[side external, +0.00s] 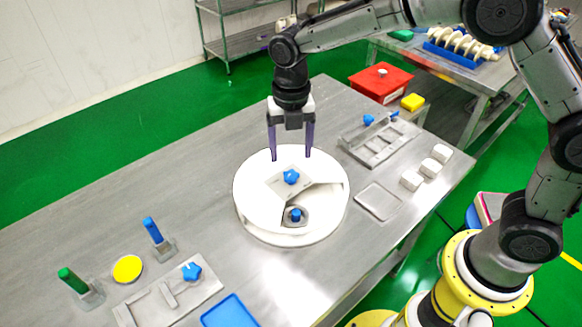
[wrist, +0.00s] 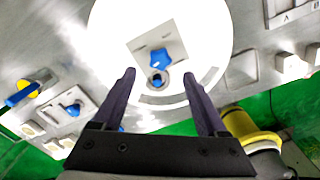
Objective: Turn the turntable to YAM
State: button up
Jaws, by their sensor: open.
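The turntable is a round white disc (side external: 258,205) on the steel table, and it fills the top middle of the wrist view (wrist: 105,45). A grey plate with a blue star-shaped knob (side external: 291,176) sits at its centre; the knob also shows in the wrist view (wrist: 160,58). A cut-out in the disc's front shows a small blue peg (side external: 296,214) in a grey ring. I cannot read any YAM label. My gripper (side external: 291,157) is open and empty, pointing down above the disc's back part, with its fingers apart. It also shows in the wrist view (wrist: 160,82).
A slotted grey fixture (side external: 378,144) and several white blocks (side external: 429,167) lie right of the turntable. At the front left are a green-handled piece (side external: 72,280), a blue-handled piece (side external: 153,230), a yellow disc (side external: 128,269) and a blue tray (side external: 229,313).

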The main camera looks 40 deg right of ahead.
aim_at(291, 174)
notch_tip(291, 174, down, 6)
jog(key=shift+f, duration=0.1)
dwell(0.4)
grip_shut()
dwell(1.2)
